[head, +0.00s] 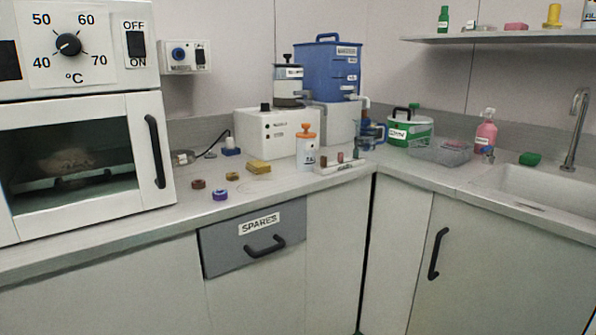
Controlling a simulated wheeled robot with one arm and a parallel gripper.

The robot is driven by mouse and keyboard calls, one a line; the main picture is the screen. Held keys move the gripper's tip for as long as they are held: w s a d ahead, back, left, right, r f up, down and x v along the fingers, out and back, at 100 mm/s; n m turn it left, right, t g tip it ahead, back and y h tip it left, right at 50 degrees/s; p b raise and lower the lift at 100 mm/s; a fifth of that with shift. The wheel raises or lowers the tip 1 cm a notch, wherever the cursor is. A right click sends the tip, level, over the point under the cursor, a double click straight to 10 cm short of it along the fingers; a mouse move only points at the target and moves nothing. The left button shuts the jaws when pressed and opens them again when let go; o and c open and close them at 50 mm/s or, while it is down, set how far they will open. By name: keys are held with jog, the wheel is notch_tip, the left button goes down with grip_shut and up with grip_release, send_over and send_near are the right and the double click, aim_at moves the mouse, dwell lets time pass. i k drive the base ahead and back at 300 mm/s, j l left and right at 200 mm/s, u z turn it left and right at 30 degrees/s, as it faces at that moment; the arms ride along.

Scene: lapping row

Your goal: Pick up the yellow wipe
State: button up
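A small flat yellow block (259,166), which looks like the folded yellow wipe, lies on the counter in front of the white box-shaped machine. It lies to the left of a white canister with an orange top (307,148). Nothing covers it. My gripper is not in view.
Small brown, purple and yellowish rings (220,195) lie in front of and left of the wipe on the counter (150,222). The white machine (275,133) stands behind it, and an oven (80,150) stands at the left. A grey drawer marked SPARES (255,238) is shut below. A sink (545,190) is at the right.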

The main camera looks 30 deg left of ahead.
aim_at(258, 166)
jog(key=u, duration=1.65)
